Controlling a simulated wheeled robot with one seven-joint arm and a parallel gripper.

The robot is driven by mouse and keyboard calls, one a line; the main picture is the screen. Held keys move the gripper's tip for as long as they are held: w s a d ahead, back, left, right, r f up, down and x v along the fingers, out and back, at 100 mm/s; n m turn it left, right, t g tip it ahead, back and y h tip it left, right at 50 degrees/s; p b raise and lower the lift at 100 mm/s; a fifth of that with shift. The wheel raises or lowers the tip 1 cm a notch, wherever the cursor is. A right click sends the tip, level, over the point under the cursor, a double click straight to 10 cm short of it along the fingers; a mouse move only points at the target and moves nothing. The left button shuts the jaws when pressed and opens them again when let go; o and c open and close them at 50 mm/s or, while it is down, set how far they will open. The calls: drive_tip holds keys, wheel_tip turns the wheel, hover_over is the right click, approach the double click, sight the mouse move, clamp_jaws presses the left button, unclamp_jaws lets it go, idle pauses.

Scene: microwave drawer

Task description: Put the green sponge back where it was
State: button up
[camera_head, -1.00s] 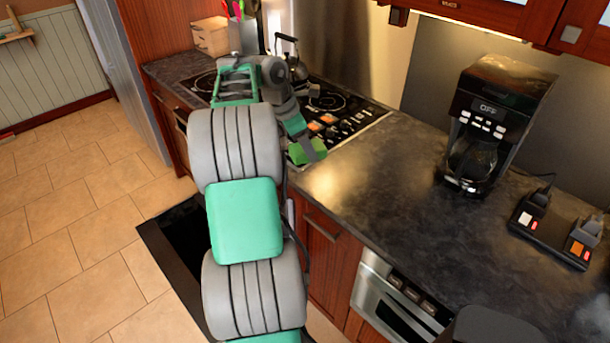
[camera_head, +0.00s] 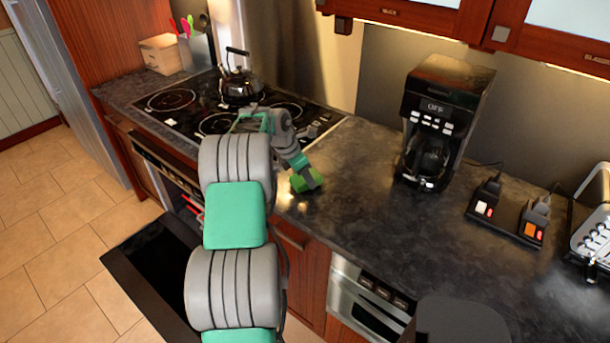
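The green sponge (camera_head: 304,181) is at the end of my arm, over the dark counter just right of the stove. My gripper (camera_head: 301,172) points down at it, with the fingers around its upper part. The gripper appears shut on the sponge, though the fingers are small here. I cannot tell whether the sponge touches the counter or hangs just above it. The microwave drawer (camera_head: 368,305) is set in the cabinets below the counter and looks shut.
A coffee maker (camera_head: 440,125) stands at the back of the counter. A battery charger (camera_head: 508,215) and a toaster (camera_head: 597,235) are to its right. A kettle (camera_head: 240,82) sits on the stove (camera_head: 170,103). The counter (camera_head: 375,205) between stove and coffee maker is clear.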

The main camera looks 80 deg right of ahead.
drive_tip(key=shift+f, duration=0.2)
drive_tip(key=shift+f, duration=0.1)
drive_tip(key=o, duration=1.2)
drive_tip(key=v, duration=1.2)
drive_tip(key=w+a+r+m+t+h, duration=0.15)
drive_tip(key=w+a+r, duration=0.25)
drive_tip(key=w+a, duration=0.75)
drive_tip(key=w+a+r+m+t, duration=0.2)
drive_tip(key=w+a+r+t, duration=0.1)
drive_tip(key=w+a, duration=0.8)
drive_tip(key=w+a+m+t+y, duration=0.2)
drive_tip(key=a, duration=1.7)
drive_tip(key=s+a+f+m+y, duration=0.1)
drive_tip(key=s+a+f, duration=0.1)
drive_tip(key=a, duration=0.6)
drive_tip(key=s+a+f+m+y, duration=0.1)
drive_tip(key=s+a, duration=0.3)
drive_tip(key=a, duration=0.5)
drive_tip(key=shift+s+f+m+t+b, duration=0.2)
drive_tip(key=shift+f+m+t+b, duration=0.2)
drive_tip(key=shift+f+m, duration=0.25)
